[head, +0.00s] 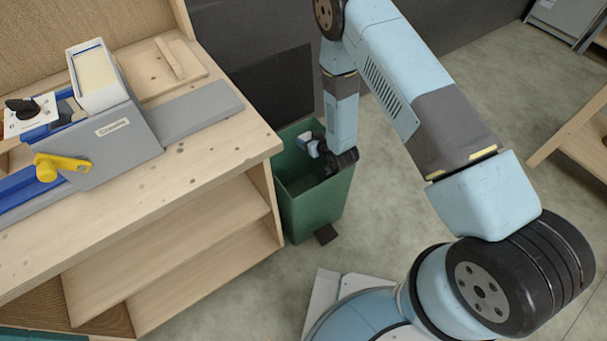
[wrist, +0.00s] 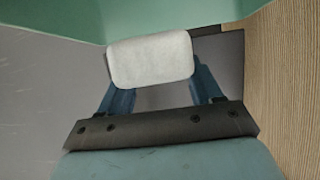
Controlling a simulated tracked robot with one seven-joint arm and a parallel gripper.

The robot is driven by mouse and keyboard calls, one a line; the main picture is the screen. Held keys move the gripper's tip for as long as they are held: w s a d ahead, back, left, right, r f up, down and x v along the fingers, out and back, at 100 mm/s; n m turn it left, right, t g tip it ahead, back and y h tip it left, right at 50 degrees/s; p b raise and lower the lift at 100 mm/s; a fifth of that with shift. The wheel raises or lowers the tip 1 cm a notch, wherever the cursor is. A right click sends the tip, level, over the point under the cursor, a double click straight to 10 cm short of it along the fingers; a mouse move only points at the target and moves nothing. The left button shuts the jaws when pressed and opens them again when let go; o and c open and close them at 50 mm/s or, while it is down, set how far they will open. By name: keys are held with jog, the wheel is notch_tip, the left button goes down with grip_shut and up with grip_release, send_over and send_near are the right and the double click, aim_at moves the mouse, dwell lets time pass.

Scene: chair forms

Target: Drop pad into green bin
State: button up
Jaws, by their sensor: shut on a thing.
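The green bin (head: 318,205) stands on the floor against the right end of the wooden workbench, with its top open. My gripper (head: 312,147) is over the bin's opening, near its upper rim. In the wrist view my gripper (wrist: 154,78) is shut on a white pad with rounded corners (wrist: 150,58), with a blue finger at each side. Green bin wall (wrist: 60,14) shows behind the pad in the wrist view. In the head view the pad is too small and hidden to make out clearly.
The workbench (head: 215,140) with open shelves stands left of the bin and holds a grey and blue jig (head: 115,135) with a yellow lever. A dark panel (head: 265,80) is behind the bin. Clear floor (head: 400,190) lies to the right. Another wooden table (head: 575,135) is at far right.

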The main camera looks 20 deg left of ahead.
jog(key=o, duration=1.6)
jog(key=v, duration=1.3)
jog(key=shift+s+d+r, duration=0.2)
